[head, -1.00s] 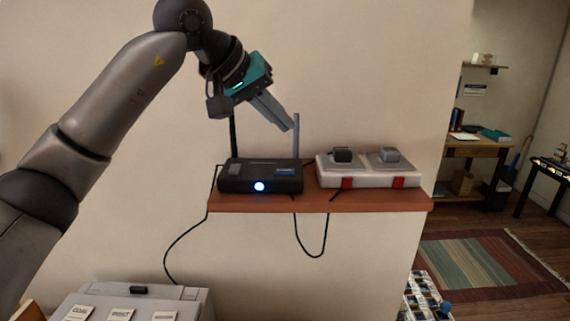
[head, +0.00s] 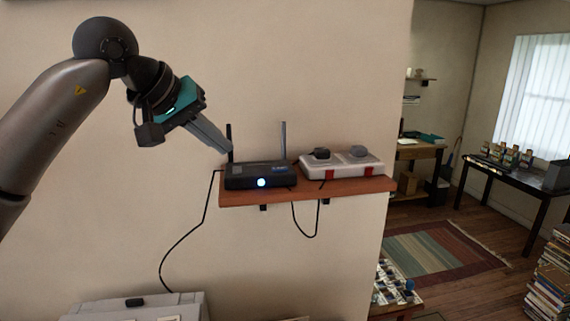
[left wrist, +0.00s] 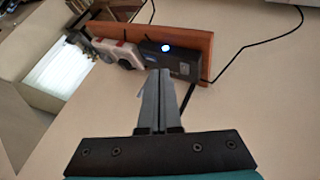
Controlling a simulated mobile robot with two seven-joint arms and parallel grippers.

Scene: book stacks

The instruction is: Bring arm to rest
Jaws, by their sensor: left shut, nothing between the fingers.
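My left gripper (head: 222,147) is shut and empty, with its fingers pointing down and right. In the head view it is above and left of a black router (head: 260,175) with a lit blue light and two antennas. In the left wrist view the shut fingers (left wrist: 160,75) point toward the router (left wrist: 167,60); a gap between them cannot be judged exactly. My right gripper is in no view.
The router and a white power strip (head: 342,166) with plugs sit on a brown wall shelf (head: 300,192). A black cable hangs below. A grey printer-like box (head: 140,306) is at lower left. Open floor with a striped rug (head: 440,248) lies right of the wall.

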